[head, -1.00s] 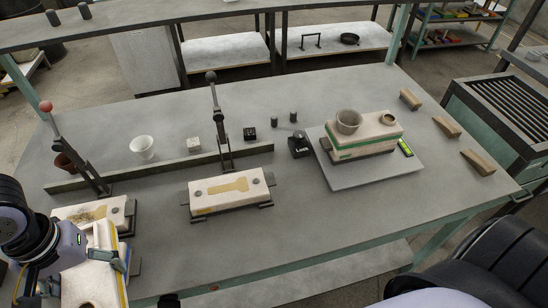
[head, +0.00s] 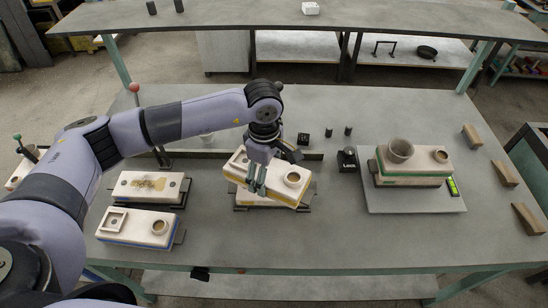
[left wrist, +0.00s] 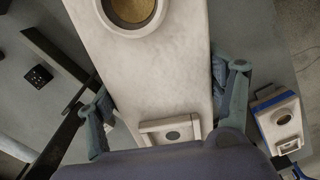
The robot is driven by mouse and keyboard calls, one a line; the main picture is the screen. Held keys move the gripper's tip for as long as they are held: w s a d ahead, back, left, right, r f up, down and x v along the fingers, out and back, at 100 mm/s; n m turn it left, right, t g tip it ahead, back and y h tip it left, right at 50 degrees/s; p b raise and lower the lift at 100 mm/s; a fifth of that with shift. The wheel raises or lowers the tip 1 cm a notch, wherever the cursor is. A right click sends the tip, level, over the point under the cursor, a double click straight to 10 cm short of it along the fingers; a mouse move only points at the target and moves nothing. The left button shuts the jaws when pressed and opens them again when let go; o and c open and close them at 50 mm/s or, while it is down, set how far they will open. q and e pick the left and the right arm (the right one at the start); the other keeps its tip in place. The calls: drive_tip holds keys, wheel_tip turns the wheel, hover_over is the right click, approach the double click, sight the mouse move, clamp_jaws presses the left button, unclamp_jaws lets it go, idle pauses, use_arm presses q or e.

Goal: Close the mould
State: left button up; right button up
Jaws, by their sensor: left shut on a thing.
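My left gripper (head: 256,188) is shut across the sides of a pale upper mould half (head: 272,189) with a yellow band. This half has a round cup at its right end and is turned slightly askew over the middle station (head: 240,208). It hides most of the lower half there; I cannot tell whether the two touch. In the left wrist view the held half (left wrist: 165,75) lies between both fingers (left wrist: 168,115), its round cup at the top and a square recess near the palm. My right gripper is out of view.
An open lower half (head: 148,187) with a dark-stained cavity and a blue-banded upper half (head: 138,228) stand to the left. A green-banded mould (head: 410,170) with a grey pot (head: 399,151) on it sits on a plate (head: 385,203) to the right. The front middle of the table is clear.

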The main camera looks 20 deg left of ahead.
sight(273, 176)
use_arm(q)
drive_tip(key=w+n, duration=0.1)
drive_tip(key=w+n+p, duration=0.1)
drive_tip(key=n, duration=0.1)
drive_tip(key=shift+d+f, duration=0.15)
drive_tip(key=shift+d, duration=0.1)
drive_tip(key=shift+w+d+f+n, duration=0.1)
drive_tip(key=shift+w+f+n, duration=0.1)
drive_tip(key=shift+n, duration=0.35)
drive_tip(key=shift+w+f+n, duration=0.15)
drive_tip(key=shift+f+n, duration=0.05)
drive_tip(key=shift+n, duration=0.35)
drive_tip(key=shift+f+b, duration=0.55)
drive_tip(key=shift+f, duration=1.2)
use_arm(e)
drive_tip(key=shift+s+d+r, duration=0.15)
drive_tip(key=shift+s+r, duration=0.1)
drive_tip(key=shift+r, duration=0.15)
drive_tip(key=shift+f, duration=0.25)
use_arm(q)
drive_tip(key=shift+f+b, duration=0.55)
drive_tip(key=shift+b, duration=0.35)
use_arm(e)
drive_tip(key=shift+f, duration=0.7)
